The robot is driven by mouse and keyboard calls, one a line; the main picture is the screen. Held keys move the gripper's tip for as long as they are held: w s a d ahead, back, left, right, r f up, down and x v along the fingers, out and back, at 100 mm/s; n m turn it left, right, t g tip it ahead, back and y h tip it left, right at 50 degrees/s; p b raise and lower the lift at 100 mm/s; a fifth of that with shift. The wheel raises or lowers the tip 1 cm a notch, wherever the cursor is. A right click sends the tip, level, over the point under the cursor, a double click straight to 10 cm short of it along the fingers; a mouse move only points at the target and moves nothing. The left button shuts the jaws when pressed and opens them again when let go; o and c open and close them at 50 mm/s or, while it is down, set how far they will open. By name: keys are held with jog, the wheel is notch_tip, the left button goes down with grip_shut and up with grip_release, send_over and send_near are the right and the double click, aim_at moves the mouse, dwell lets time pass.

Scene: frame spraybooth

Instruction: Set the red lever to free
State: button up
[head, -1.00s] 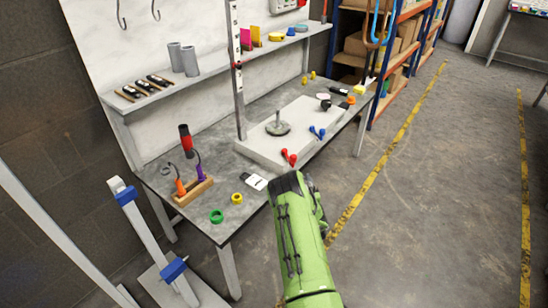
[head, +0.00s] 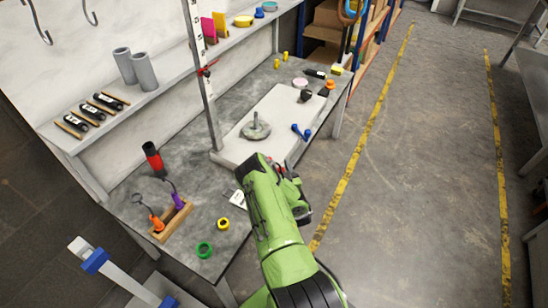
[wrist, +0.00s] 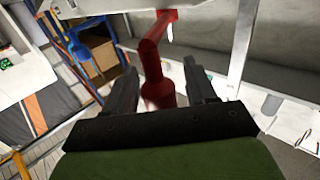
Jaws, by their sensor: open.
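The red lever (wrist: 152,62) stands between the two dark fingers of my gripper (wrist: 158,78) in the wrist view. Its rounded end lies close to the palm, and its other end meets the pale block at the top. My gripper is open, with a finger on each side of the lever; I cannot tell whether either touches it. In the head view only a bit of the red lever (head: 281,169) shows at the block's front edge. My green arm hides the rest there, along with the fingertips.
The white block (head: 232,152) on the grey bench also bears a blue lever (head: 300,132) and a round metal piece (head: 256,130). A wooden holder (head: 168,226), a green ring (head: 204,250) and a yellow ring (head: 223,224) lie left of my arm. The floor at right is open.

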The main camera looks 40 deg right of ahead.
jog(key=shift+s+r, duration=0.1)
jog(key=shift+c, duration=0.2)
grip_shut()
